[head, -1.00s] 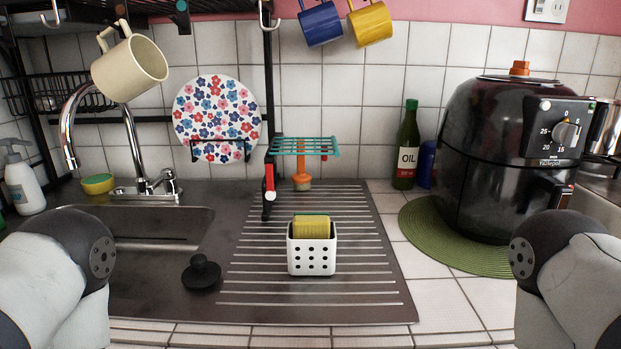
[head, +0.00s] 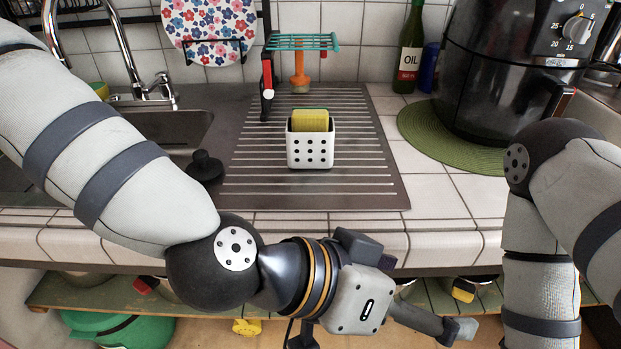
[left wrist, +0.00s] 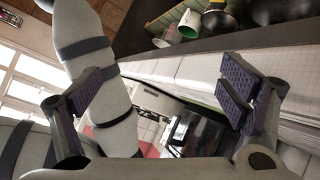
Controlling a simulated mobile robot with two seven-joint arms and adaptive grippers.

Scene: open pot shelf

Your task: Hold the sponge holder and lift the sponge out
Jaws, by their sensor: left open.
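The white sponge holder (head: 311,155), a small box with round holes, stands upright on the ribbed steel drainboard in the head view. The yellow sponge (head: 309,121) with a green top edge sits in it, its upper part showing above the rim. My left gripper (head: 418,298) is in front of and below the counter edge, to the lower right of the holder and well apart from it. It is open and empty; its spread fingers also show in the left wrist view (left wrist: 165,95). My right arm (head: 545,220) is at the right; its gripper is out of view.
A black sink plug (head: 204,166) lies left of the holder, beside the sink. An oil bottle (head: 410,50) and a black air fryer (head: 500,75) on a green mat (head: 430,130) stand to the right. Drainboard in front of the holder is clear.

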